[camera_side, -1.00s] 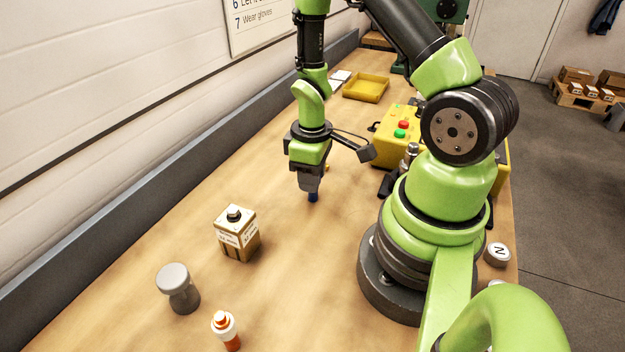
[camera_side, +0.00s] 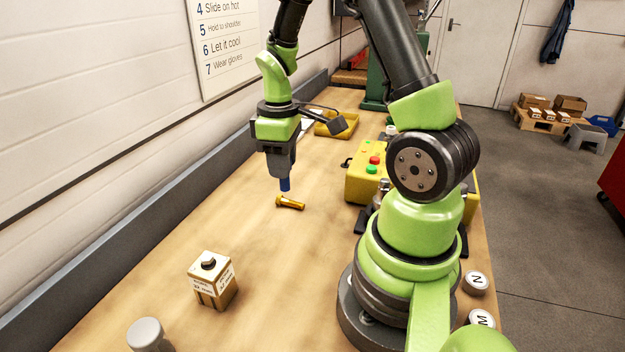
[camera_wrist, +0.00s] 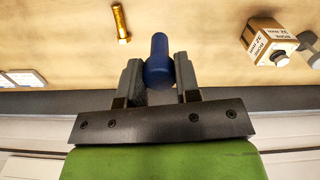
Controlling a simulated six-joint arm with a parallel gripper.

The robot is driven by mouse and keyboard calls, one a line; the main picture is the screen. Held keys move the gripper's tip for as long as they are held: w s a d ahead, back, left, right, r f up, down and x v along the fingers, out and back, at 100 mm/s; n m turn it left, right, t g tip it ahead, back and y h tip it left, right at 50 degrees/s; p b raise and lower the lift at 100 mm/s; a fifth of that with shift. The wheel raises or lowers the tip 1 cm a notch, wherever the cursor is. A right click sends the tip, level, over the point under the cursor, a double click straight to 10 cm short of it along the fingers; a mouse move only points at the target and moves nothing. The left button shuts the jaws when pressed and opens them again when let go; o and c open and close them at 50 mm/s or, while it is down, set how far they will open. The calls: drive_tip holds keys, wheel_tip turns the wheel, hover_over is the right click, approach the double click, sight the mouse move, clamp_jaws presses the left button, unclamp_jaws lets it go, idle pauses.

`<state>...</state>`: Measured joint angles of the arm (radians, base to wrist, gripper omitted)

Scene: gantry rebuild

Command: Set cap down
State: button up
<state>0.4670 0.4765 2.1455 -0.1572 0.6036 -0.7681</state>
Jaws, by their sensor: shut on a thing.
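The blue cap (camera_side: 285,184) is held in my gripper (camera_side: 279,172), which points down over the wooden bench. In the wrist view, the blue cap (camera_wrist: 158,62) sits between the two fingers of my gripper (camera_wrist: 158,78), its rounded body projecting past the tips. In the side view its lower end appears just above a brass bolt-like piece (camera_side: 290,203) lying on the bench. The wrist view shows this brass piece (camera_wrist: 120,22) apart from the cap. I cannot tell the exact height of the cap above the bench.
A small labelled box (camera_side: 212,281) with a knob on top stands in front. A grey-topped item (camera_side: 146,335) is at the bottom edge. A yellow button box (camera_side: 367,180) is to the right, a yellow tray (camera_side: 337,126) behind. Bare bench (camera_side: 180,240) lies left of the gripper.

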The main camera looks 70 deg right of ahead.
drive_tip(key=s+d, duration=0.1)
drive_tip(key=d, duration=2.2)
drive_tip(key=shift+n, duration=0.4)
drive_tip(key=shift+s+f, duration=0.15)
drive_tip(key=shift+f, duration=2.3)
drive_tip(key=shift+s+f, duration=0.15)
drive_tip(key=shift+f, duration=2.3)
drive_tip(key=shift+f, duration=0.15)
drive_tip(key=o, duration=0.9)
